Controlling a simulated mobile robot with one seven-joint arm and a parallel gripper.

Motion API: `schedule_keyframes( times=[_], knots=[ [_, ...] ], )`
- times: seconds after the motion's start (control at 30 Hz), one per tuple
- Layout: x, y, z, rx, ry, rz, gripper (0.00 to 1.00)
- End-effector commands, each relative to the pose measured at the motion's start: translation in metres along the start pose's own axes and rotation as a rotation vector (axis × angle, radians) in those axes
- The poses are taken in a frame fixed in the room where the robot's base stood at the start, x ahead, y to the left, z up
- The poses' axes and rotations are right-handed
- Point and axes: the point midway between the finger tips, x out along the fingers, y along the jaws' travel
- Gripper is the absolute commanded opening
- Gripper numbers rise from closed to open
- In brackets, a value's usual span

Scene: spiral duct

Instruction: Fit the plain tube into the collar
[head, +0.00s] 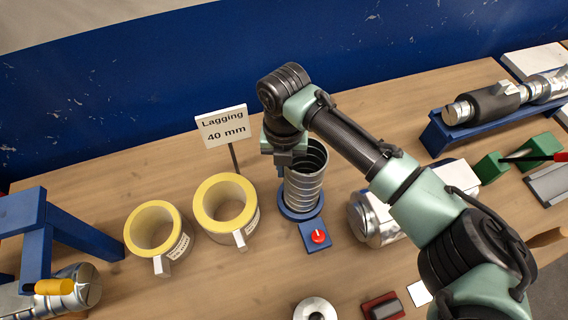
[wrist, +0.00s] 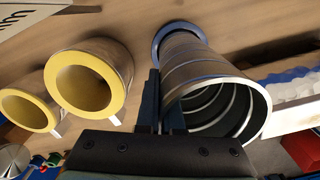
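A ribbed grey metal tube (head: 303,188) stands upright in a blue ring (head: 300,214) that joins a small blue plate with a red knob. My gripper (head: 284,158) is at the left side of the tube's top rim. In the wrist view the fingers (wrist: 160,105) are close together at the near-left wall of the tube (wrist: 205,75), and look shut on it; the inner finger is partly hidden. The blue ring shows at the tube's far end (wrist: 181,28). I cannot tell for certain which piece is the plain tube or the collar; a silver piece (head: 372,220) lies right of the ring.
Two yellow-lined lagging sleeves (head: 226,203) (head: 155,229) stand left of the tube, with a "Lagging 40 mm" sign (head: 223,126) behind. A blue stand (head: 40,230) is far left. A blue cradle (head: 470,128) holds duct parts at right. Bare tabletop lies in front of the sleeves.

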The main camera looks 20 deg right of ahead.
Motion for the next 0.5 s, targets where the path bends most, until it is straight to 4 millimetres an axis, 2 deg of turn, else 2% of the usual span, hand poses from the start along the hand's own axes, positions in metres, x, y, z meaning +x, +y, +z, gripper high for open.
schedule_keyframes(
  times=[0.3,0.4,0.47,0.5],
  knots=[
    [0.0048,0.0004,0.0001,0.0,0.0,0.001,0.0],
    [0.0036,0.0004,-0.0001,0.0,0.0,0.001,0.21],
    [0.0035,0.0004,-0.0001,0.0,0.0,0.001,0.32],
    [0.0035,0.0004,-0.0001,0.0,0.0,0.001,0.34]
  ],
)
